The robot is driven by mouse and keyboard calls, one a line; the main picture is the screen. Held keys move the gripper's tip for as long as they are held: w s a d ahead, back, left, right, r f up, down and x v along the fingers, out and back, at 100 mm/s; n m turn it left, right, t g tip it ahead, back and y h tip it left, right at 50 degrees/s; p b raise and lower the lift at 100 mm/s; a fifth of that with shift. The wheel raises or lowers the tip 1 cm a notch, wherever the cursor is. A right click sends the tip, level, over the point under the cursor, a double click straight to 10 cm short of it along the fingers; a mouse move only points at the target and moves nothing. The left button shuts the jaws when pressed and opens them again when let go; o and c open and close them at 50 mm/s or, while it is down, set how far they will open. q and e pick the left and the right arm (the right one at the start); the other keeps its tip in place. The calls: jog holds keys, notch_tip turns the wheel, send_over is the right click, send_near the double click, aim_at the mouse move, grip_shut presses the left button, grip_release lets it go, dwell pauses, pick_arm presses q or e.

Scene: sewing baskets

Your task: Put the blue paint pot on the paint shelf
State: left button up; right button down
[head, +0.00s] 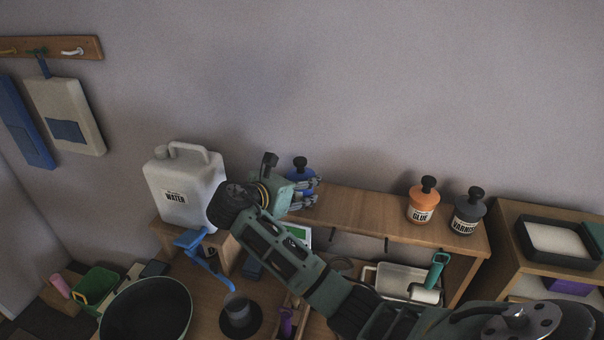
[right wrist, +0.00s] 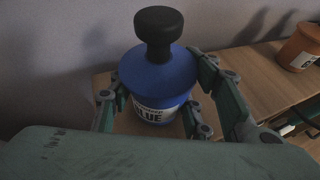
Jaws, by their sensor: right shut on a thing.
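The blue paint pot (head: 301,172) has a black knob on its lid. In the right wrist view the blue pot (right wrist: 156,80) stands upright with a white label reading "BLUE". My right gripper (head: 304,190) is shut around the pot, with fingers on both sides of it in the right wrist view (right wrist: 155,108). The pot is over the left end of the wooden paint shelf (head: 350,212). I cannot tell whether its base touches the shelf board, as my gripper hides it. My left gripper is not in view.
An orange glue pot (head: 422,203) and a dark varnish pot (head: 467,215) stand at the shelf's right end. A white water jug (head: 185,190) stands left of my gripper. The shelf's middle is clear. Below are a paint roller (head: 432,283) and a large dark bowl (head: 147,312).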

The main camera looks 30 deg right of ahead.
dwell(0.3)
jog(key=c, duration=0.9)
grip_release()
jog(key=shift+f, duration=0.1)
jog(key=shift+a, duration=0.25)
jog(key=b+v, duration=0.2)
jog(key=v, duration=0.9)
jog(key=shift+s+a+r, duration=0.2)
jog(key=shift+a+r, duration=0.05)
jog(key=shift+r, duration=0.05)
